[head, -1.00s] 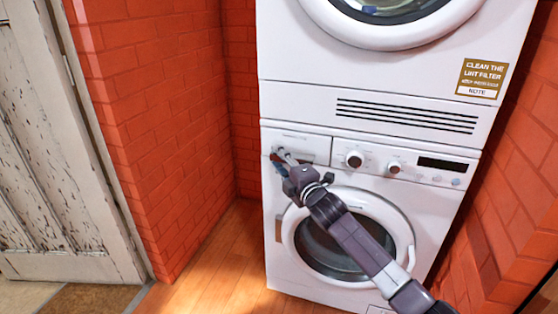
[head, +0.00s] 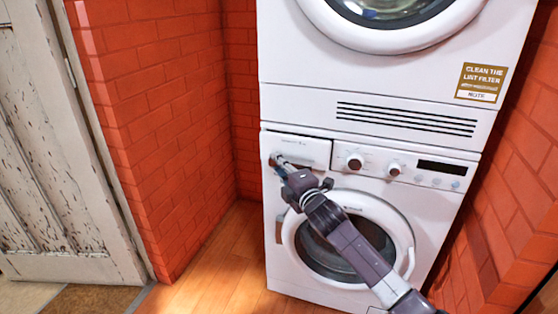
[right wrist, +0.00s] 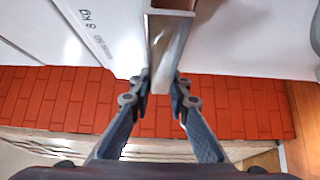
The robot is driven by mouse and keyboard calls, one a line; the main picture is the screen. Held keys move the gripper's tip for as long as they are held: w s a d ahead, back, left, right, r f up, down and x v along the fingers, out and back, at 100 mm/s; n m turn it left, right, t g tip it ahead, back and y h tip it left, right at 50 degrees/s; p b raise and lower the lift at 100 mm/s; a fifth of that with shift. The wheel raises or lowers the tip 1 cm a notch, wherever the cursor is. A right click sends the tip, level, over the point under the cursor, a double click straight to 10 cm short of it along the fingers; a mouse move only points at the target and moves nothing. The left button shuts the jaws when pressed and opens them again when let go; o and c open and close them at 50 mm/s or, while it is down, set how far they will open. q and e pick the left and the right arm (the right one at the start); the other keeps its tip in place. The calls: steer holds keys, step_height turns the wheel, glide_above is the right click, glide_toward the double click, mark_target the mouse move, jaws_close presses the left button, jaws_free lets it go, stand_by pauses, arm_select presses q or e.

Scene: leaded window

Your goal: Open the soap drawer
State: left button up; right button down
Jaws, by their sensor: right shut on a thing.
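The soap drawer (head: 310,152) is the white panel at the upper left of the lower washing machine (head: 420,200). A thin dark line along its top edge suggests its front stands slightly out; how far is hard to tell. My right gripper (head: 279,162) is at the drawer's left end, its arm coming from the lower right. In the right wrist view, my right gripper (right wrist: 161,88) is shut on a grey drawer handle (right wrist: 168,40), with a finger on each side. The white drawer front (right wrist: 105,30) shows lettering there. My left gripper is not in view.
My arm passes in front of the round washer door (head: 300,245). A knob (head: 355,162) and a dial (head: 394,169) are right of the drawer. A second machine (head: 300,70) is stacked above. Red brick walls (head: 150,110) flank both sides. Wooden floor (head: 215,255) is clear at left.

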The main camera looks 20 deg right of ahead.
arm_select(q)
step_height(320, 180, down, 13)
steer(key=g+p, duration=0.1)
steer(key=p, duration=0.5)
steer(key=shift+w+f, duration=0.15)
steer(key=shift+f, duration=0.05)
arm_select(e)
steer(key=s+a, duration=1)
steer(key=s, duration=0.4)
steer(key=shift+s+f, duration=0.4)
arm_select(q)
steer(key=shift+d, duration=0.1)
arm_select(e)
steer(key=c, duration=1.9)
jaws_free()
steer(key=shift+d, duration=0.1)
steer(key=shift+r, duration=0.1)
steer(key=s, duration=0.4)
steer(key=s+d, duration=0.1)
steer(key=s, duration=0.2)
steer(key=s+d, duration=0.1)
steer(key=s, duration=0.3)
steer(key=shift+s+d, duration=0.15)
steer(key=shift+s, duration=0.2)
